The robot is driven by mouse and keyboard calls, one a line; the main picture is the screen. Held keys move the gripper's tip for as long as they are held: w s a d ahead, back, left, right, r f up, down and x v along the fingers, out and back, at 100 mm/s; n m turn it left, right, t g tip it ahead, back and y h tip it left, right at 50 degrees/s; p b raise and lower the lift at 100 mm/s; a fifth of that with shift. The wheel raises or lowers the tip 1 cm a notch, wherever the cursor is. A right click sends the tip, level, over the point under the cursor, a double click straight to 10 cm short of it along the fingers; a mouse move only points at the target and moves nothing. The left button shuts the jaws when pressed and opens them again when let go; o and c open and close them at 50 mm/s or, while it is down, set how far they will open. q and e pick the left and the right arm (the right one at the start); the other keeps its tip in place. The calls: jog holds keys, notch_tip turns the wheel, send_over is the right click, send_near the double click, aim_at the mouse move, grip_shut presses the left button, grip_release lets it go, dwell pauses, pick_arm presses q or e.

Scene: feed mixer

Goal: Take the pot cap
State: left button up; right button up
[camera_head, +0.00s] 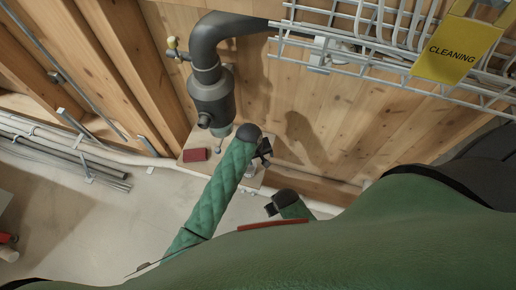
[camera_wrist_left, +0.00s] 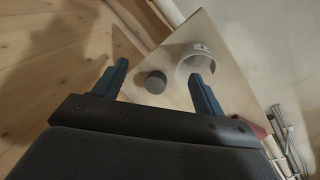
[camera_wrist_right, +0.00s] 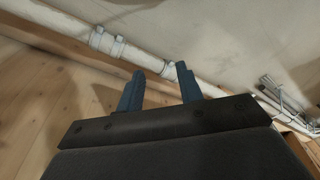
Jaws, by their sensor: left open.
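A small dark grey round piece (camera_wrist_left: 155,82), which looks like the pot cap, lies on a pale board (camera_wrist_left: 232,75) in the left wrist view. A whitish round pot (camera_wrist_left: 190,64) with an open rim stands beside it. My left gripper (camera_wrist_left: 158,70) is open above the board. In that view the grey piece shows between its fingers, and the right finger overlaps the pot. In the head view my left gripper (camera_head: 264,150) is over the board, and its own arm hides much of what is below. My right gripper (camera_wrist_right: 160,70) has its fingers apart with nothing between them, low near the wall.
A dark pipe fitting (camera_head: 210,90) with a valve hangs over the board. A red block (camera_head: 195,155) lies at the board's left. A wire rack (camera_head: 345,45) with a yellow "CLEANING" sign (camera_head: 455,50) is at the upper right. Bare floor (camera_head: 130,215) lies to the left.

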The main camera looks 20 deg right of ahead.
pick_arm(q)
jog(key=w, duration=0.2)
jog(key=w+d+f+n+y+p, duration=0.1)
jog(key=w, duration=0.2)
jog(key=w+d+f+y+p, duration=0.1)
jog(key=w, duration=0.1)
jog(key=shift+w+f+n, duration=0.25)
jog(key=shift+w+n, duration=0.05)
jog(key=shift+w, duration=0.1)
jog(key=shift+w+f, duration=0.1)
jog(key=shift+w, duration=0.2)
jog(key=shift+a+f, duration=0.1)
jog(key=shift+f, duration=0.1)
notch_tip(320, 180, down, 2)
jog(key=shift+w+f, duration=0.1)
notch_tip(320, 180, down, 4)
jog(key=shift+w+a+f+p, duration=0.15)
jog(key=shift+f+p, duration=0.05)
jog(key=shift+p, duration=0.8)
jog(key=shift+f, duration=0.45)
jog(key=c, duration=1.1)
pick_arm(e)
jog(key=s+d+f, duration=0.1)
jog(key=s+f, duration=0.1)
jog(key=f, duration=0.4)
jog(key=s+d+f, duration=0.2)
jog(key=f, duration=0.5)
jog(key=shift+s+d+h, duration=0.15)
jog(key=shift+d+h, duration=0.05)
jog(key=shift+h, duration=0.1)
